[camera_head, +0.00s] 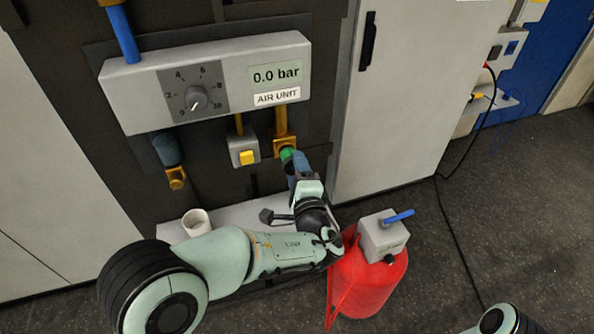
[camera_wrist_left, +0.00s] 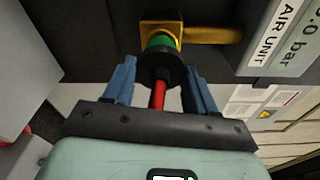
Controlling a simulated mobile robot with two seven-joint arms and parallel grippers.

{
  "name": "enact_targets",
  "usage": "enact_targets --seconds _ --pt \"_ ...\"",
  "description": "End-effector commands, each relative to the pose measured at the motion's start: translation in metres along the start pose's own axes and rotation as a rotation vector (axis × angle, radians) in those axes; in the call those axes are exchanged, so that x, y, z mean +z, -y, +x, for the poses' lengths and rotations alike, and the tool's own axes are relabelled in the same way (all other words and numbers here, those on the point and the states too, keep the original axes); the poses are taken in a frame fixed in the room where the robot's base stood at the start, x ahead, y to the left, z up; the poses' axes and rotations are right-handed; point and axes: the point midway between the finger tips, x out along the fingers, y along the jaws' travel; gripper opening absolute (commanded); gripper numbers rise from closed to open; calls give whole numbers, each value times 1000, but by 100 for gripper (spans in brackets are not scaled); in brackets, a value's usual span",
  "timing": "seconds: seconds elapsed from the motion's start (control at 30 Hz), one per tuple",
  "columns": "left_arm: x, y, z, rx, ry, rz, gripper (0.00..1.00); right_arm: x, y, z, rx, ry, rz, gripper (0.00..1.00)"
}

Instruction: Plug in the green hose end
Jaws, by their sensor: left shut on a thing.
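The green hose end (camera_head: 287,153) is at the brass fitting (camera_head: 284,142) below the right side of the air unit (camera_head: 150,90). In the left wrist view the green ring (camera_wrist_left: 160,42) sits up against the brass fitting (camera_wrist_left: 146,32), with a black collar (camera_wrist_left: 160,68) and red hose (camera_wrist_left: 158,97) behind it. I cannot tell how deep it is seated. My left gripper (camera_head: 291,163) is shut on the hose end, its blue fingers (camera_wrist_left: 160,78) on either side. The display (camera_head: 276,76) reads 0.0 bar. My right gripper is out of view.
A grey box with a yellow button (camera_head: 246,157) hangs just left of the fitting, and another brass connector (camera_head: 176,178) further left. A white cup (camera_head: 196,222) stands on the ledge below. A red tank (camera_head: 370,280) with a blue lever (camera_head: 398,217) stands beside my left arm.

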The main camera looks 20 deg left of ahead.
Motion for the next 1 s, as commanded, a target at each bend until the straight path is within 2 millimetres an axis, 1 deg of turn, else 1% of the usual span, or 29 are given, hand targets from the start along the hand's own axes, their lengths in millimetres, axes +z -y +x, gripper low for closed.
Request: enact_targets --seconds 0.5,0.53,0.6,0.87,1.0 --pt "1 0 10 0 1 1 30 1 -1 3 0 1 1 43" --pt "1 0 10 0 1 1 66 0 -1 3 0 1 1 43" --pt "1 0 10 0 1 1 86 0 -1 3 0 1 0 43" --pt "1 -1 10 1 0 1 86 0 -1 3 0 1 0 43" --pt "0 -1 2 1 -2 0 86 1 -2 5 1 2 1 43"
